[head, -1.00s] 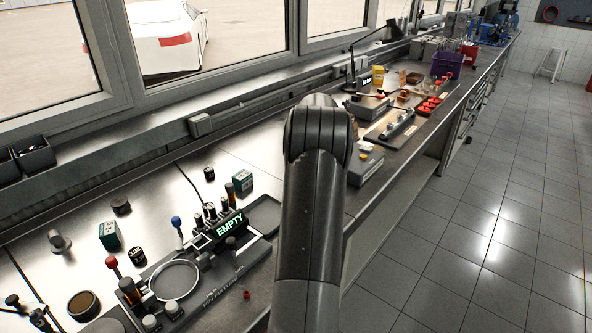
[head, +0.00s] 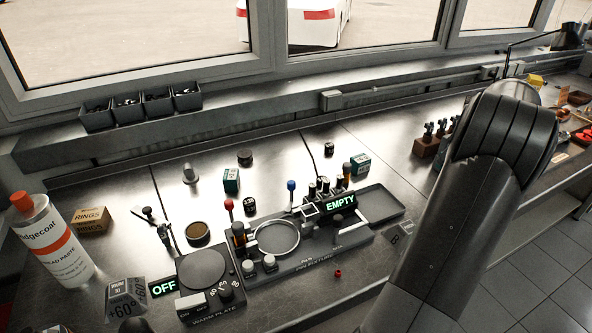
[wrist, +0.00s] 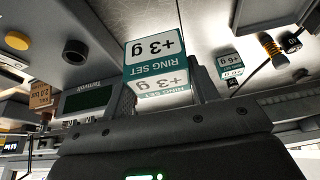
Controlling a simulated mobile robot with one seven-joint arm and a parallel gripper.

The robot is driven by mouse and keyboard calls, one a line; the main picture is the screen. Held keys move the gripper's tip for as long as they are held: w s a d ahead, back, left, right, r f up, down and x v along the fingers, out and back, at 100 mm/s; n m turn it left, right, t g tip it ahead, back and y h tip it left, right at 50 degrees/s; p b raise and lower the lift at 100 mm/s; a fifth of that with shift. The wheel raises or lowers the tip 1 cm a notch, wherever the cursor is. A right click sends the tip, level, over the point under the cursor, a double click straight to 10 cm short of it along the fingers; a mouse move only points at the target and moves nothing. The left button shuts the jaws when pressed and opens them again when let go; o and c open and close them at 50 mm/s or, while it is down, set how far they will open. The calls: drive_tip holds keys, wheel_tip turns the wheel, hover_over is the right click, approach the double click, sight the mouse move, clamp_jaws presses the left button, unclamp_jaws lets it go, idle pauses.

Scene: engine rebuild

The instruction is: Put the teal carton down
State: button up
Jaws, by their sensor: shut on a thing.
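A teal and white carton (wrist: 155,48) marked RING SET and +3 g is in the middle of the wrist view, its lettering upside down. My gripper (wrist: 162,92) is shut on it; the fingertips are mostly hidden by the carton and the dark gripper body. A second teal carton (wrist: 230,66) stands apart to the right in the wrist view. In the head view, two teal cartons stand on the steel bench, one at the left (head: 231,181) and one behind the fixture (head: 360,163). My arm hides my gripper in the head view.
A pin fixture with a round ring (head: 277,238) and a lit EMPTY sign (head: 341,202) stands mid-bench, beside a dark tray (head: 380,204). A warm plate (head: 203,270), a paste bottle (head: 55,245) and a rings box (head: 90,221) are to the left.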

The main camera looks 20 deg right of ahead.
drive_tip(key=w+a+n+y, duration=0.1)
drive_tip(key=w+a+n, duration=0.2)
drive_tip(key=w+a, duration=0.7)
drive_tip(key=w+a+n+g+y, duration=0.1)
drive_tip(key=w+a+n, duration=0.35)
drive_tip(key=a, duration=0.85)
drive_tip(key=w+a+n+y, duration=0.1)
drive_tip(key=w+a+n, duration=0.1)
drive_tip(key=w+a, duration=0.9)
drive_tip(key=w+a+f, duration=0.2)
drive_tip(key=a, duration=0.1)
drive_tip(key=w+a+f, duration=0.3)
drive_tip(key=a+f, duration=0.1)
drive_tip(key=a, duration=0.1)
drive_tip(key=shift+w+a+f, duration=0.2)
drive_tip(key=shift+w+a, duration=0.15)
drive_tip(key=shift+w, duration=0.05)
drive_tip(key=shift+w+a+f, duration=0.2)
drive_tip(key=shift+f, duration=2)
drive_tip(key=shift+f, duration=0.15)
drive_tip(key=o, duration=1)
